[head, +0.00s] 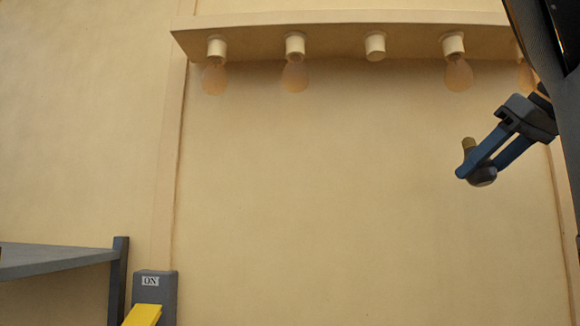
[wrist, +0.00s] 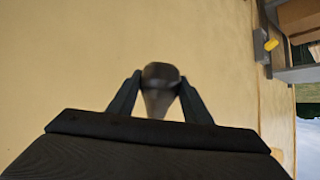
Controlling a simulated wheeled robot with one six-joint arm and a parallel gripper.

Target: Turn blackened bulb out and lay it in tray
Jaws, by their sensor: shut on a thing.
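My gripper (head: 474,163) is at the right of the head view, shut on the blackened bulb (head: 483,177). The bulb's dark glass is between the blue fingers, and its brass-coloured cap points up. In the wrist view the dark bulb (wrist: 160,85) sits between the two fingertips of my gripper (wrist: 159,92). The bulb is in the air, below and apart from the row of sockets. One socket (head: 375,46) is empty. The tray is not clearly in view.
Clear bulbs (head: 294,77) hang from other sockets on the cream ledge (head: 330,38). The wall's middle is clear.

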